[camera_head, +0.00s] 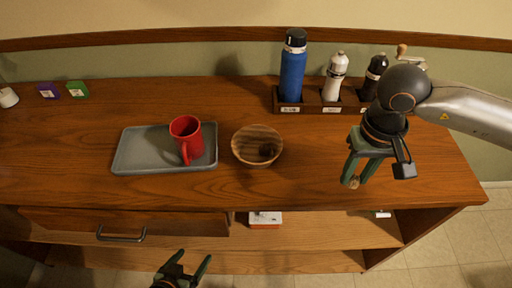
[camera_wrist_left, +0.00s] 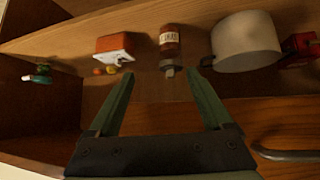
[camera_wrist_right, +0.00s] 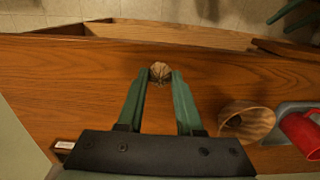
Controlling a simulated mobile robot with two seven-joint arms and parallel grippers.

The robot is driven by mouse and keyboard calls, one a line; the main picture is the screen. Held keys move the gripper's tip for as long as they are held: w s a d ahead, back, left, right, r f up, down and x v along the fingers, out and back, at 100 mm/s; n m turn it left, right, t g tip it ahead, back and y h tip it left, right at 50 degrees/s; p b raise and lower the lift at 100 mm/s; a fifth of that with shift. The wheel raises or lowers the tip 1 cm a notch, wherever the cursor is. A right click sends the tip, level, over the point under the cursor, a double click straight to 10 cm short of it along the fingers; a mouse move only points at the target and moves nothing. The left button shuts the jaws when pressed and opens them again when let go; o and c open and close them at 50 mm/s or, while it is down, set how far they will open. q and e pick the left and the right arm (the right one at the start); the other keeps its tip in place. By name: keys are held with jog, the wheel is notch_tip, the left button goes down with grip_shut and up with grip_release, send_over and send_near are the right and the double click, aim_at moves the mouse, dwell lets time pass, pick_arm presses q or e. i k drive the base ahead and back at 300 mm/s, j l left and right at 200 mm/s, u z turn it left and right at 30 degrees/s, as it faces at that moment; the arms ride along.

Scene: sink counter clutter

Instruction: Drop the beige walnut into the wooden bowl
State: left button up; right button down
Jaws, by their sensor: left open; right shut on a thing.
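The beige walnut (camera_wrist_right: 160,72) is between the fingertips of my right gripper (camera_wrist_right: 159,80), which is shut on it. In the head view the walnut (camera_head: 353,183) shows at the tips of my right gripper (camera_head: 354,181), above the right part of the counter. The wooden bowl (camera_head: 243,138) stands on the counter to the left of that gripper, with a small dark thing (camera_head: 267,151) inside. The bowl also shows in the right wrist view (camera_wrist_right: 232,124). My left gripper (camera_head: 191,262) is open and empty, low in front of the counter, facing the shelf below.
A grey tray (camera_head: 136,152) with a red mug (camera_head: 186,138) is left of the bowl. A rack (camera_head: 315,104) with a blue bottle (camera_head: 292,70), white mill (camera_head: 334,76) and dark mill (camera_head: 374,73) stands behind. Counter between right gripper and bowl is clear.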

aim_at(273, 146)
jog(key=k, duration=0.5)
jog(key=k+u, duration=0.15)
jog(key=u, duration=2.15)
jog(key=k+l+u, duration=0.25)
jog(key=l+u, duration=0.3)
jog(key=k+l, duration=1.05)
jog(key=k, duration=0.05)
